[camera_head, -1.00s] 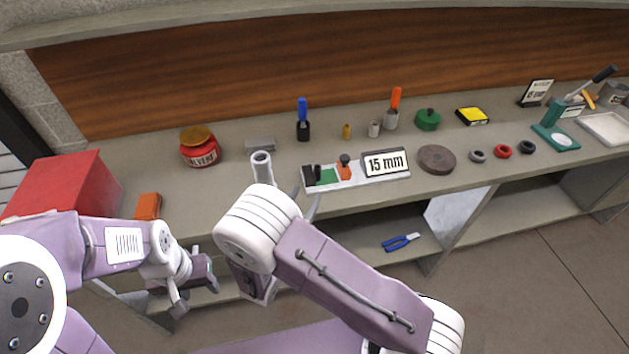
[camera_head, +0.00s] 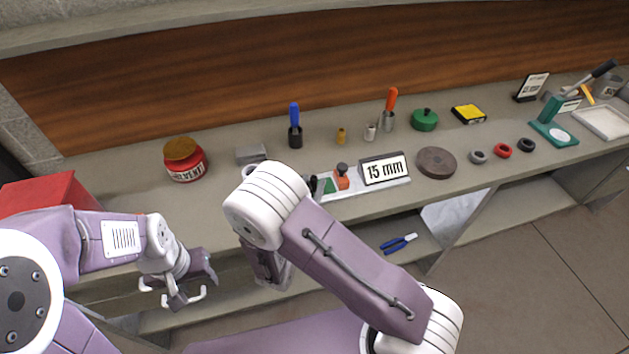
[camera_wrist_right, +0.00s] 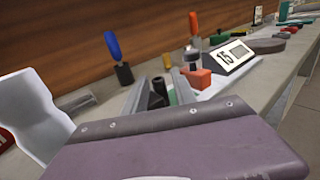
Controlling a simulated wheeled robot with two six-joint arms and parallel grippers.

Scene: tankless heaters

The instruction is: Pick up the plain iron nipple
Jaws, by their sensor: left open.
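Several small parts could be the plain iron nipple, and I cannot tell for certain which one it is. A dark upright piece (camera_head: 312,184) stands at the left end of the sign tray (camera_head: 370,189), partly hidden by my right arm. Dark tubes (camera_wrist_right: 158,94) show there in the right wrist view. A small grey cylinder (camera_head: 370,132) and a brass one (camera_head: 341,136) stand further back on the counter. My left gripper (camera_head: 184,298) is open and empty in front of the counter. My right gripper (camera_head: 268,270) is mostly hidden behind its own arm; its fingertips are unclear.
The tray carries an orange block (camera_head: 342,182) and a "15 mm" sign (camera_head: 384,169). A blue-handled tool (camera_head: 295,115), a red solvent jar (camera_head: 186,170) and a grey block (camera_head: 251,154) stand behind. Blue pliers (camera_head: 398,244) lie on the lower shelf.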

